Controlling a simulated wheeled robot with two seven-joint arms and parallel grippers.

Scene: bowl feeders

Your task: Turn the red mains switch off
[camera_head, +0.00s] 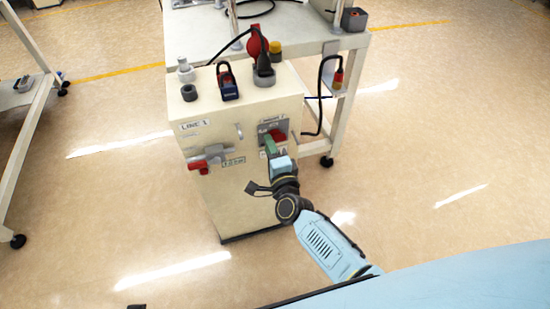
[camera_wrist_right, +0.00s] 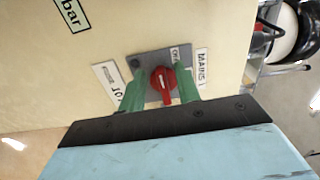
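The red mains switch (camera_head: 278,136) sits on a grey plate on the front of the cream cabinet (camera_head: 235,195), at its upper right. In the right wrist view the red knob (camera_wrist_right: 163,82) shows on its grey plate, beside a MAINS label (camera_wrist_right: 202,66). My right gripper (camera_head: 270,147) is at the switch. In the wrist view its green fingers (camera_wrist_right: 160,92) are apart, one on each side of the knob, with gaps visible. I cannot tell whether either touches it. The knob's exact setting is too small to read. My left gripper is not in view.
The cabinet also has a red-handled valve (camera_head: 203,165) at the left of its front. A white table (camera_head: 330,42) stands behind. The floor right of the cabinet is clear.

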